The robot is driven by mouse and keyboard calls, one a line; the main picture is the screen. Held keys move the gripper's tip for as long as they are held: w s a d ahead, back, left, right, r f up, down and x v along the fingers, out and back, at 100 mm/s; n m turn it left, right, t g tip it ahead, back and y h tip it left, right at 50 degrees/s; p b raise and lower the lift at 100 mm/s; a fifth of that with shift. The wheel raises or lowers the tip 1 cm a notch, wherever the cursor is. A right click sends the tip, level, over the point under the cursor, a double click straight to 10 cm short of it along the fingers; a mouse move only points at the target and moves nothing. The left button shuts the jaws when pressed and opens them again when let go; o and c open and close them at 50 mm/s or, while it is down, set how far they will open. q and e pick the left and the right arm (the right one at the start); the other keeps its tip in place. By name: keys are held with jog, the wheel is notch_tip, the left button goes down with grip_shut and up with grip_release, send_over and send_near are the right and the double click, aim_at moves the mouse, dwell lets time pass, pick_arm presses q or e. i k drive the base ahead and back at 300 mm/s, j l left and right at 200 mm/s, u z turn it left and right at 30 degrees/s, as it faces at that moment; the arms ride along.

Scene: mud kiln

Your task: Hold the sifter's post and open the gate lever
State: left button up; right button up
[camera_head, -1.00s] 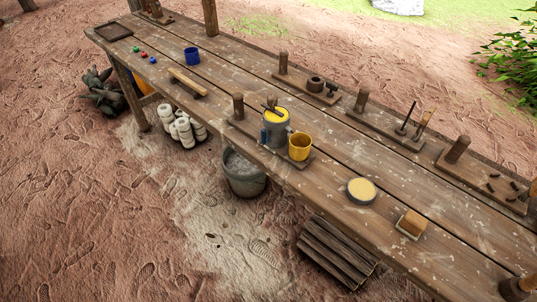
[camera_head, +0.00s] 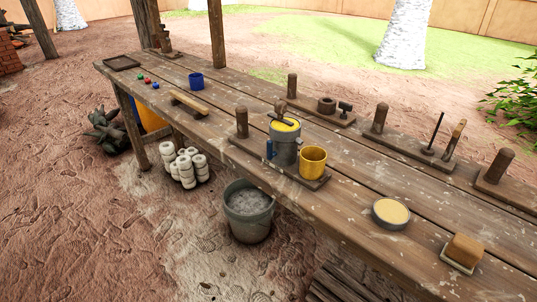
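The sifter (camera_head: 285,145) is a grey cylinder with a yellow top and a dark bar across it. It stands upright on a wooden base board (camera_head: 262,157) near the table's front edge. A wooden post (camera_head: 242,122) rises from the left end of that board. A small blue part (camera_head: 270,149) on the sifter's left side may be the gate lever; I cannot tell its position. A yellow cup (camera_head: 313,162) stands on the board to the right of the sifter. Neither of my grippers shows in the view.
The long wooden table (camera_head: 350,205) also holds a round tan-filled dish (camera_head: 390,213), a brush-like block (camera_head: 463,252), a blue cup (camera_head: 196,81) and tool boards at the back. A grey bucket (camera_head: 249,212) stands on the ground before the table.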

aim_at(270, 154)
jog(key=z, duration=0.25)
jog(key=i+j+z, duration=0.1)
jog(key=j+z, duration=0.25)
jog(key=i+j+z, duration=0.1)
jog(key=j+z, duration=0.65)
jog(key=i+l, duration=0.05)
